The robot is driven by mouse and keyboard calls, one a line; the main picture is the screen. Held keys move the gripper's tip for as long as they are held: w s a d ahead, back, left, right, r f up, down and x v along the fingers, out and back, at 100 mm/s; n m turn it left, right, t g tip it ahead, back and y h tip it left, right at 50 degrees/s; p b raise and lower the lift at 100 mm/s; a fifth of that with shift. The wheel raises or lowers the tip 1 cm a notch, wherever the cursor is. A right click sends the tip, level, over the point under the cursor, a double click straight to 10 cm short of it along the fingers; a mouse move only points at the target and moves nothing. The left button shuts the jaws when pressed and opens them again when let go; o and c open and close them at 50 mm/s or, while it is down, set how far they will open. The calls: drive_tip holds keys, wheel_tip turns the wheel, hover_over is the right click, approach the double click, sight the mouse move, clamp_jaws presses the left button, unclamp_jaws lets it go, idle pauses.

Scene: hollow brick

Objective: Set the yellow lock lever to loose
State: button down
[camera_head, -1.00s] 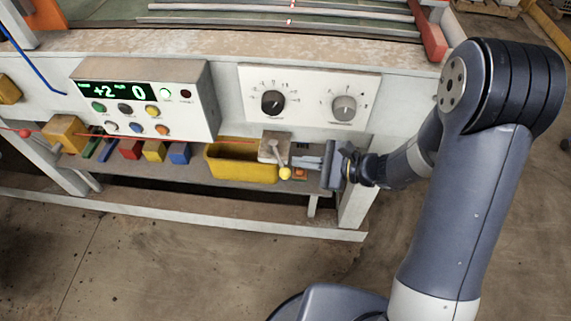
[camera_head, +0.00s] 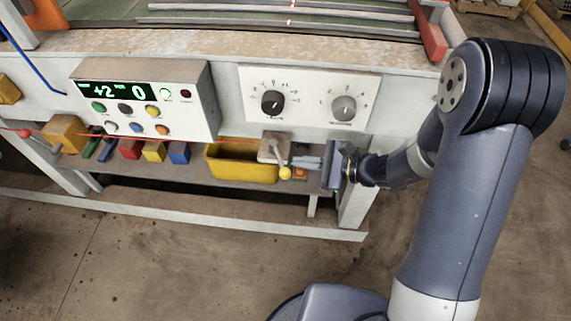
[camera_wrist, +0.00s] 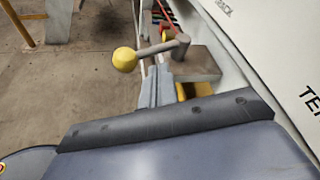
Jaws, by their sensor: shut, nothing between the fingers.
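The lock lever has a yellow ball knob (camera_head: 285,173) on a grey arm, which hangs down from a grey block (camera_head: 271,149) on the front of the machine. In the wrist view the yellow knob (camera_wrist: 124,59) sits at the end of its arm, above and left of the fingertips. My gripper (camera_head: 299,163) is shut and empty, with its fingers pointing left, just right of the lever. In the wrist view its fingers (camera_wrist: 155,88) reach toward the lever block. I cannot tell whether the fingertips touch the lever.
A panel with two dials (camera_head: 308,97) is above the lever. A yellow bin (camera_head: 240,163) is left of it. A control box (camera_head: 145,98) showing "+2" and "0" and several coloured blocks are farther left. The floor in front is clear.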

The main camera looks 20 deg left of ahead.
idle(0.3)
drive_tip(key=shift+s+a+b, duration=0.3)
drive_tip(key=shift+a, duration=0.05)
drive_tip(key=shift+s+a+b, duration=0.5)
drive_tip(key=shift+s+a, duration=0.3)
drive_tip(key=shift+a, duration=0.1)
idle(1.4)
drive_tip(key=shift+w+d, duration=0.1)
drive_tip(key=shift+d, duration=0.05)
drive_tip(key=shift+w+d, duration=1)
drive_tip(key=shift+d, duration=0.1)
drive_tip(key=shift+w+d, duration=1.7)
drive_tip(key=shift+d, duration=0.15)
drive_tip(key=shift+a, duration=0.1)
